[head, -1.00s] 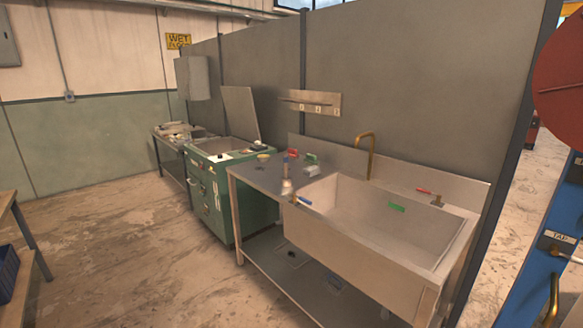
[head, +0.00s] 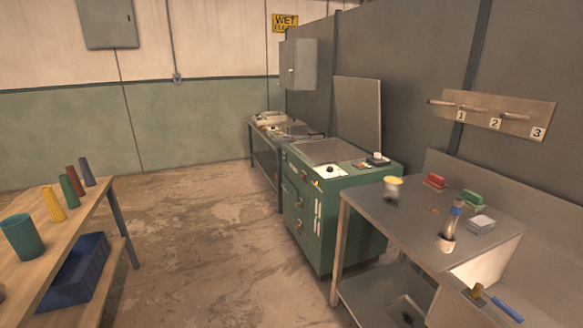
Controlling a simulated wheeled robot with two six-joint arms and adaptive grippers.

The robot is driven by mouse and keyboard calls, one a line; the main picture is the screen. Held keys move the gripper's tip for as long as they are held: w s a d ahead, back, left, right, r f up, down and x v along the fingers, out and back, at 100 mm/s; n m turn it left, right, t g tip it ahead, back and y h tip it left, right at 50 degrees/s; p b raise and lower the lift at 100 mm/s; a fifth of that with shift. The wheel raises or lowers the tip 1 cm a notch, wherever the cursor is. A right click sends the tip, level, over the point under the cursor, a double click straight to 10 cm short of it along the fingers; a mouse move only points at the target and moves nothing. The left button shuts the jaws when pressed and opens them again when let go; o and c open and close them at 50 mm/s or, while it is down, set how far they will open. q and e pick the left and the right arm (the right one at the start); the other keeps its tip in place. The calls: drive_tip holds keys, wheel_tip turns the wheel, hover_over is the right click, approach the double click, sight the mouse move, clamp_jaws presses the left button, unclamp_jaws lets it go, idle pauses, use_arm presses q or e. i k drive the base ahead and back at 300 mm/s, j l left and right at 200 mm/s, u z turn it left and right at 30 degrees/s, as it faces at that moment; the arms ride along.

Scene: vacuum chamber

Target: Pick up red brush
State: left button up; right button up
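A small red block-shaped object (head: 435,181), which looks like the red brush, lies on the steel sink table (head: 405,222) near its back edge. A similar green brush (head: 472,199) lies to its right, and a grey-white block (head: 481,223) lies in front of the green one. Neither of my grippers shows in the head view. Nothing covers the red brush.
A yellow-topped item (head: 393,182) and an upright blue-topped tool (head: 452,222) stand on the steel table. A blue-handled tool (head: 497,302) lies at the sink. A green cabinet (head: 345,215) adjoins the table. A wooden bench (head: 65,235) stands left; open floor lies between.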

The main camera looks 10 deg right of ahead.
sight(432, 181)
drive_tip(key=i+z, duration=0.3)
drive_tip(key=i+j+z, duration=0.25)
drive_tip(key=i, duration=0.25)
drive_tip(key=i+j+z, duration=0.3)
drive_tip(key=i+l, duration=0.05)
drive_tip(key=l, duration=0.05)
